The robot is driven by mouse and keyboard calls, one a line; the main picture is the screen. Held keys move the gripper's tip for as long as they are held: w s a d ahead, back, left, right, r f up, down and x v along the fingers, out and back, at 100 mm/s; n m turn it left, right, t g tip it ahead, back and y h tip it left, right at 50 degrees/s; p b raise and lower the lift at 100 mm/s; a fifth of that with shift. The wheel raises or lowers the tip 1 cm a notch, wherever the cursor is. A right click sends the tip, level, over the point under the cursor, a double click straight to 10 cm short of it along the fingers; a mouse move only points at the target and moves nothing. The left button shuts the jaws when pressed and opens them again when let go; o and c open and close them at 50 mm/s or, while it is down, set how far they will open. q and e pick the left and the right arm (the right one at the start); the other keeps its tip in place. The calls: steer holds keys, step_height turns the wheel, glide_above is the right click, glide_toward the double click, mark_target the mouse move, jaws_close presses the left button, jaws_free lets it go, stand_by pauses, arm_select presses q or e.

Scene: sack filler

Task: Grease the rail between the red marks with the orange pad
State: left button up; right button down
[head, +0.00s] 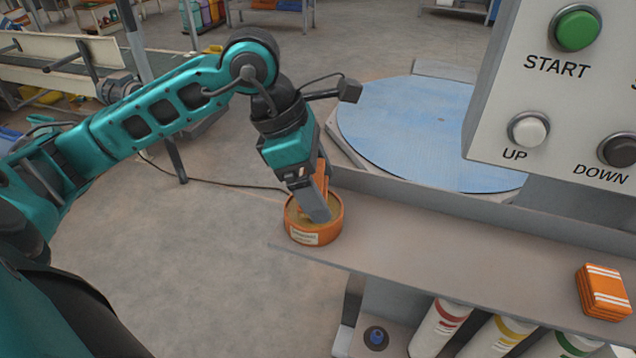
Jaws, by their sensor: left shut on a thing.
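My left gripper (314,200) points down into a round orange tin (316,237) and is shut on an orange piece (321,178), most likely the orange pad. The fingers hide much of it, and its lower end is inside the tin's rim. The tin is open, has a pale label, holds a yellowish-brown filling and stands at the left end of a grey shelf (420,245). I cannot tell whether the held piece touches the filling. No red marks show, and I cannot pick out the rail. My right gripper is out of view.
An orange block with white stripes (604,291) lies at the shelf's right. A panel (492,130) with START, UP and DOWN buttons hangs at the upper right. A blue round turntable (420,130) lies behind the shelf. Bottles (440,325) stand below. The shelf's middle is clear.

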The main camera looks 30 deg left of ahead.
mark_target(318, 173)
arm_select(q)
steer(key=shift+r+p, duration=1.55)
steer(key=shift+r, duration=1.1)
